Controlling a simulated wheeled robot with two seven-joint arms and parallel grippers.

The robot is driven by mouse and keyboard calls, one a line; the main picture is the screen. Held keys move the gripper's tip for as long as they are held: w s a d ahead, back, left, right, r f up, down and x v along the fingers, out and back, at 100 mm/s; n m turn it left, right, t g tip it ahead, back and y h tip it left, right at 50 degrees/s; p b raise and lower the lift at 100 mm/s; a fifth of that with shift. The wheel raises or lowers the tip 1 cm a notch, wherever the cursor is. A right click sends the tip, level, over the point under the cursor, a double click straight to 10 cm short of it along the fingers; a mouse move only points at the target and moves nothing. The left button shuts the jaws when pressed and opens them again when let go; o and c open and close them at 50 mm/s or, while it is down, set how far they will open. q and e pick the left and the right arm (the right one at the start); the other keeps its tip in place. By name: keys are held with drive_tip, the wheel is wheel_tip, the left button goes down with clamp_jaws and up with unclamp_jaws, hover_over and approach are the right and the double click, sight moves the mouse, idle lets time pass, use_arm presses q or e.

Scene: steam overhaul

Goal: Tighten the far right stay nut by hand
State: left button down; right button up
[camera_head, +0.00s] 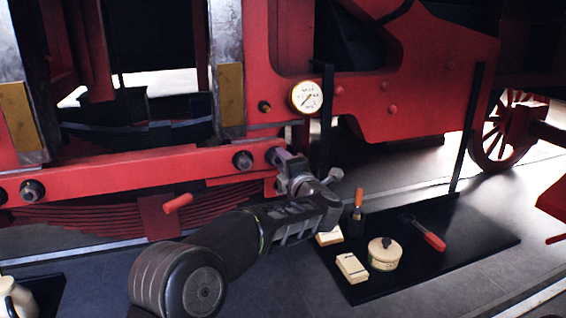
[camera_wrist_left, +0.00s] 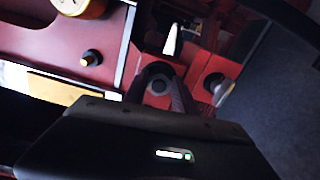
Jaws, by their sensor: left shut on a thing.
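The far right stay nut is a small dark round nut at the right end of the red stay beam (camera_head: 120,178). In the head view my left gripper (camera_head: 278,158) covers most of it. In the left wrist view the nut (camera_wrist_left: 159,86) shows between the two dark fingertips, and the left gripper (camera_wrist_left: 161,82) is shut on it. Another dark stay nut (camera_head: 242,160) is just to the left on the same beam, and one more nut (camera_head: 32,190) is further left. My right gripper is not in view.
A round white gauge (camera_head: 306,97) sits on the red frame above the gripper. A black mat (camera_head: 470,228) on the floor at right holds a cream tin (camera_head: 384,254), a red-handled tool (camera_head: 428,235) and pale boxes (camera_head: 352,267). A red handle (camera_head: 178,203) juts out below the beam.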

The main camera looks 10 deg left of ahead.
use_arm(q)
drive_tip(key=c, duration=1)
unclamp_jaws()
drive_tip(key=shift+d, duration=0.1)
drive_tip(key=b+v, duration=0.3)
drive_tip(key=v, duration=0.4)
drive_tip(key=shift+s+d, duration=0.2)
drive_tip(key=shift+s, duration=0.15)
drive_tip(key=shift+f, duration=0.15)
